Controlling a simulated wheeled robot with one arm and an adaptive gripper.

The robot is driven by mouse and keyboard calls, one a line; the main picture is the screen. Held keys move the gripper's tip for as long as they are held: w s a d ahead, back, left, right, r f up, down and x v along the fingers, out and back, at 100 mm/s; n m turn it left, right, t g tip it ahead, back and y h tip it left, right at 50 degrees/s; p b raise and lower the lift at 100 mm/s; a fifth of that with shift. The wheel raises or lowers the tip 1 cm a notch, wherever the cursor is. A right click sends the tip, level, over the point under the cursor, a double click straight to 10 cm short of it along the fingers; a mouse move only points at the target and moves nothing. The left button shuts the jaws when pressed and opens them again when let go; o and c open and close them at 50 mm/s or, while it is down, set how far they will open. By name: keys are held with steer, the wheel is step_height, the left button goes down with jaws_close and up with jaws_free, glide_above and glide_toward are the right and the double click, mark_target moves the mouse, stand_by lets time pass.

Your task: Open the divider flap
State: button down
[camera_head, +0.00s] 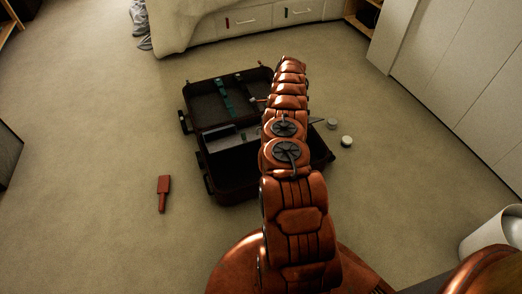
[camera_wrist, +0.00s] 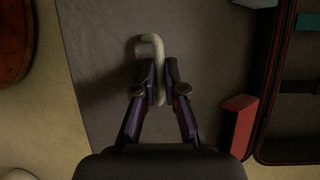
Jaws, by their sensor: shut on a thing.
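The open suitcase (camera_head: 232,190) lies on the carpet, its dark lid part with teal straps (camera_head: 222,95) at the back. In the wrist view a flat grey panel, seemingly the divider flap (camera_wrist: 100,50), spans below my gripper (camera_wrist: 161,85). A pale hook-shaped pull (camera_wrist: 150,42) stands out against the panel. My gripper's two fingers are closed on the pull's straight part, with its curved end showing beyond them. In the head view my arm covers the suitcase's right half, and my gripper is hidden. How far the flap is raised cannot be told.
A red block-like thing (camera_wrist: 238,125) lies right of the fingers. A red-brown paddle-shaped thing (camera_head: 163,190) is on the carpet at left, with small round containers (camera_head: 347,141) at right. A white bin (camera_head: 495,230) stands at far right. Carpet left of the suitcase is mostly clear.

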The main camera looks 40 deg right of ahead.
steer(key=shift+w+d+r+b, duration=0.25)
steer(key=shift+w+d+b, duration=0.25)
steer(key=shift+b, duration=0.8)
steer(key=shift+w+a+r+b, duration=0.1)
steer(key=shift+w+b, duration=0.05)
steer(key=shift+b, duration=0.4)
steer(key=shift+r, duration=0.1)
steer(key=shift+w+r+b, duration=0.15)
steer(key=shift+r+b, duration=0.2)
steer(key=shift+b, duration=0.2)
